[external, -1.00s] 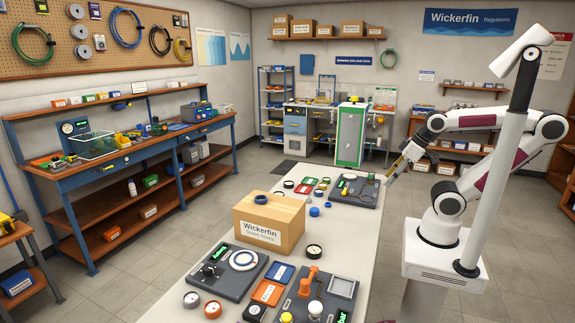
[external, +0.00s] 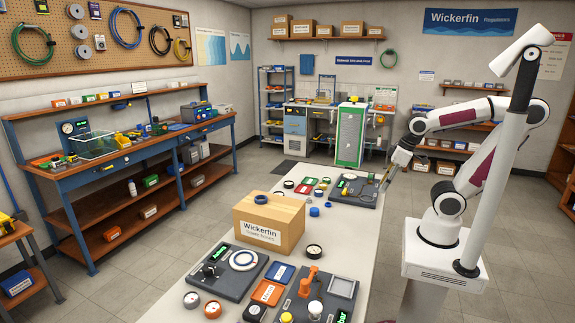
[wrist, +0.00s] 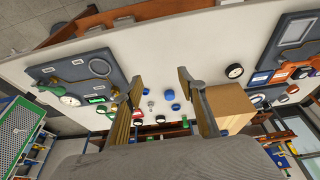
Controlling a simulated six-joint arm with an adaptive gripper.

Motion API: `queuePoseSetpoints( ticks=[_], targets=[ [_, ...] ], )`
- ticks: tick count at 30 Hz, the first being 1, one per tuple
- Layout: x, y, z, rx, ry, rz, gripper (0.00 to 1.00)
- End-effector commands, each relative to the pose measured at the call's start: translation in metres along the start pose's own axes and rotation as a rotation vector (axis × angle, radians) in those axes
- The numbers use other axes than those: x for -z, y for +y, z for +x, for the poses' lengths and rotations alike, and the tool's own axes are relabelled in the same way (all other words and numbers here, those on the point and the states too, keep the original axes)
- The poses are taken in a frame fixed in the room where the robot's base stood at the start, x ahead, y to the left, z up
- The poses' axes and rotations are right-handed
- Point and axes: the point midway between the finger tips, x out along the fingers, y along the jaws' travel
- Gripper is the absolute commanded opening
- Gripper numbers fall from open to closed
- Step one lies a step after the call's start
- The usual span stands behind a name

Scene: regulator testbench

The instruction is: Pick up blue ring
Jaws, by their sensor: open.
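A small blue ring (external: 261,199) lies on top of the cardboard box (external: 277,238) in the external view. Another small round blue piece (external: 314,211) is on the white table beyond the box. My gripper (external: 384,183) is open and empty, at the table's far right side near a dark panel, apart from the box and the ring. Its fingers (wrist: 158,82) point towards the table in the wrist view.
A dark panel with gauges (external: 357,190) is at the table's far end. A black-rimmed gauge (external: 314,251) stands right of the box. Dark panels (external: 228,270) with dials and coloured plates fill the near end.

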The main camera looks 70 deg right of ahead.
Motion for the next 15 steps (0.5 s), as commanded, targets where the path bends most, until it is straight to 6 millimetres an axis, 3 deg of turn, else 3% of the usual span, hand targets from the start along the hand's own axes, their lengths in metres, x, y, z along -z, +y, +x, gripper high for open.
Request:
queuePoseSetpoints(
  ticks=[15],
  targets=[
    [0.035, 0.018, 0.049, -0.058, -0.161, -0.23, 0.4]
  ],
)
